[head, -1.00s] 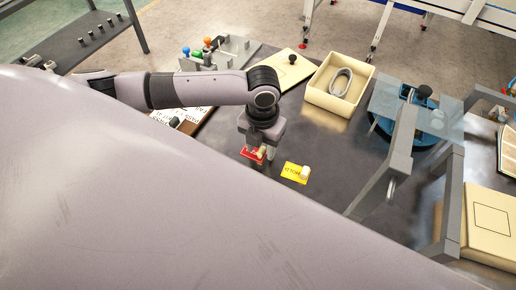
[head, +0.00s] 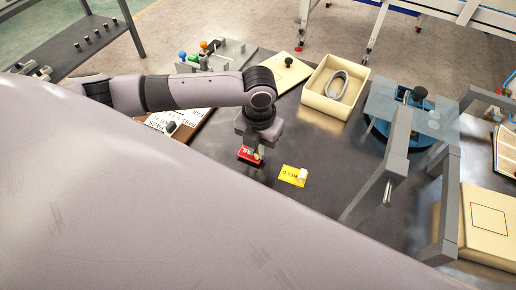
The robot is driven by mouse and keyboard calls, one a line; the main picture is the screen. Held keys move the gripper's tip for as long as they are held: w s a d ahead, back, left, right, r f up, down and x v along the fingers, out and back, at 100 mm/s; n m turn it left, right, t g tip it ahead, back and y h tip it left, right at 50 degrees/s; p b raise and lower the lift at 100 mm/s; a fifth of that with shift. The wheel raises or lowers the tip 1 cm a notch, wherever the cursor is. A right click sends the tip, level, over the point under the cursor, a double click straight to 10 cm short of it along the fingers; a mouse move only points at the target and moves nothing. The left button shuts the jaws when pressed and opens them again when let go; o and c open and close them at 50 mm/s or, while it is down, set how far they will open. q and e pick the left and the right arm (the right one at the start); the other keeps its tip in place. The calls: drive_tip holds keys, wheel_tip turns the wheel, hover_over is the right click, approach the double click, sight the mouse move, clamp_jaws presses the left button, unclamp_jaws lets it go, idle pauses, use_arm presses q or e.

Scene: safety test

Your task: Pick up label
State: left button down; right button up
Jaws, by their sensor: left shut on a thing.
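A red label (head: 247,154) with white lettering and a small pale knob is in the head view, just under my left gripper (head: 256,150). The left gripper points down and is shut on the red label, seemingly at its knob. Whether the label touches the table is hard to tell. A yellow label (head: 291,176) with dark lettering and a pale knob lies flat on the dark table, a little to the right of the red one and apart from it. My right gripper is not in view.
An open cream box (head: 318,101) with a grey ring inside stands behind. A cream lid (head: 284,74) with a black knob lies to its left. A clear-shielded blue fixture (head: 415,125) with grey bars stands right. White pass/fail sheets (head: 186,125) lie left. Table around the yellow label is clear.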

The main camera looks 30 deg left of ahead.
use_arm(q)
wheel_tip(320, 180, up, 19)
drive_tip(key=p, duration=0.1)
drive_tip(key=shift+p, duration=0.3)
drive_tip(key=c, duration=1.9)
unclamp_jaws()
